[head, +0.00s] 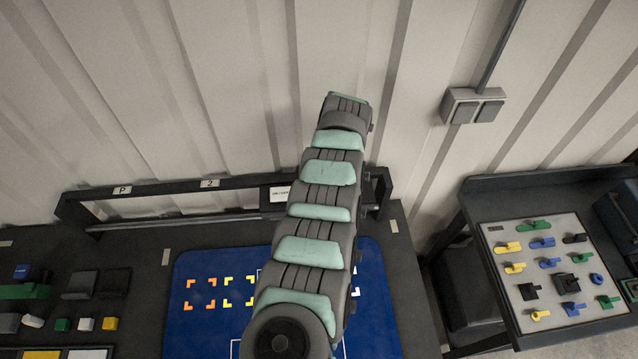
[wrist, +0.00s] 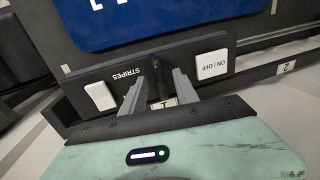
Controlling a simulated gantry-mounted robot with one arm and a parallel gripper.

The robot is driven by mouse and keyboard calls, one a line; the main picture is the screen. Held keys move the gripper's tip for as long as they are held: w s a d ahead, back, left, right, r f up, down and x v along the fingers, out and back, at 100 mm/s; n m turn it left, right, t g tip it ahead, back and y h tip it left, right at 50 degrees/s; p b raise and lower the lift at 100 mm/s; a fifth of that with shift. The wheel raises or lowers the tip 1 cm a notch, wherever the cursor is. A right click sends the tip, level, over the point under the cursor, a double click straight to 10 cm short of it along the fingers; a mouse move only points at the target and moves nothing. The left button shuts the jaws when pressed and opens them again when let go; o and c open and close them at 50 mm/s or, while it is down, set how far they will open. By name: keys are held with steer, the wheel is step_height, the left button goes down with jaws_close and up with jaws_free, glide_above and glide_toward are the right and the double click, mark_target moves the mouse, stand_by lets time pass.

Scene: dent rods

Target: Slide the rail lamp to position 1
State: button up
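The rail lamp is a dark bar with white buttons marked STRIPES (wrist: 99,96) and ON/OFF (wrist: 211,65) in the wrist view. A dark upright handle (wrist: 157,80) stands at its middle. My gripper (wrist: 160,76) has one finger on each side of the handle, with small gaps visible, so it looks open around it. A label "1" (wrist: 168,101) shows just behind the handle, and a label "2" (wrist: 286,68) lies farther right. In the head view, my arm hides most of the lamp; one white button (head: 281,194) shows beside it, near the rail's right end.
The dark rail (head: 155,190) runs along the table's back, with labels "P" (head: 122,190) and "2" (head: 210,184). A blue mat (head: 200,325) lies in front. Several small blocks (head: 62,325) sit at left. A side table with a pegboard (head: 500,237) stands right.

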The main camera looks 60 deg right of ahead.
step_height(320, 180, up, 11)
steer(key=s+d+b, duration=0.1)
steer(key=b, duration=0.1)
steer(key=shift+s+d+f+b, duration=0.2)
steer(key=shift+s+b, duration=0.1)
steer(key=shift+b, duration=0.05)
stand_by(0.6)
